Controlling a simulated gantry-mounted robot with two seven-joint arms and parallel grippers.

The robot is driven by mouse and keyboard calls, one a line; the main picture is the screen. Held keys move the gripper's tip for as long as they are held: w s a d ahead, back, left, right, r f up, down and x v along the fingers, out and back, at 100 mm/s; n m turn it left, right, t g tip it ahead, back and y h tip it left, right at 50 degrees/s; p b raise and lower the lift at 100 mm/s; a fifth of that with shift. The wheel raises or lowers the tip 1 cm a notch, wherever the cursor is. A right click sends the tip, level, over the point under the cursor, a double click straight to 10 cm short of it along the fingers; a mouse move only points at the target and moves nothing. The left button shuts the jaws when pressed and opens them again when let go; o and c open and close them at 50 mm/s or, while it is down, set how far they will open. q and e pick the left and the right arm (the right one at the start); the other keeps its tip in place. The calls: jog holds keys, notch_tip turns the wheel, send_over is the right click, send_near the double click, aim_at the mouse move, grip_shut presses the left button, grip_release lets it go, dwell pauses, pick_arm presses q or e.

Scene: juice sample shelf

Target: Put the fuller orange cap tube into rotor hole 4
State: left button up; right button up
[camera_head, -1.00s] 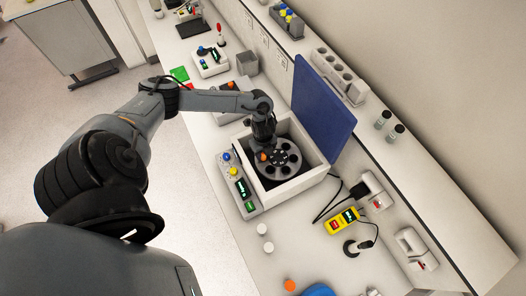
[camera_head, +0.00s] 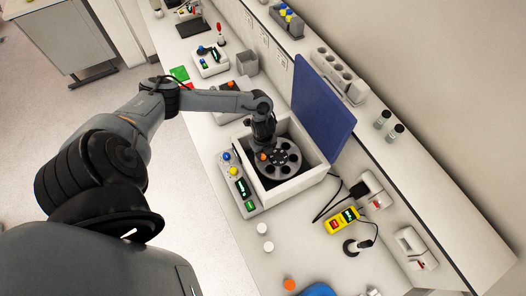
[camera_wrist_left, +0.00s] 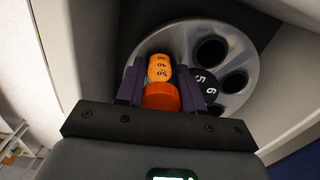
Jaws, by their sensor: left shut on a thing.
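My left gripper (camera_head: 263,153) is inside the open centrifuge (camera_head: 298,184), over the left side of the grey rotor (camera_head: 277,172). In the left wrist view it is shut on an orange-capped tube (camera_wrist_left: 161,95), which shows orange content and scale marks. The tube points down toward the rotor disc (camera_wrist_left: 176,40); whether its tip is in a hole is hidden. The numbers 5 and 6 show on the black hub, and dark empty holes lie to the right. Hole 4's label is not visible. Another orange cap (camera_head: 290,284) is at the bottom of the head view. My right gripper is out of view.
The blue centrifuge lid (camera_head: 323,107) stands open at the back right. A control panel (camera_head: 238,184) with blue and yellow knobs runs along the left side. A yellow meter (camera_head: 342,220) and white caps (camera_head: 262,229) are nearer.

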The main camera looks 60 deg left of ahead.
pick_arm(q)
jog(key=shift+r+p, duration=0.95)
jog(key=shift+r, duration=1.6)
jog(key=o, duration=1.1)
jog(key=shift+o, duration=0.2)
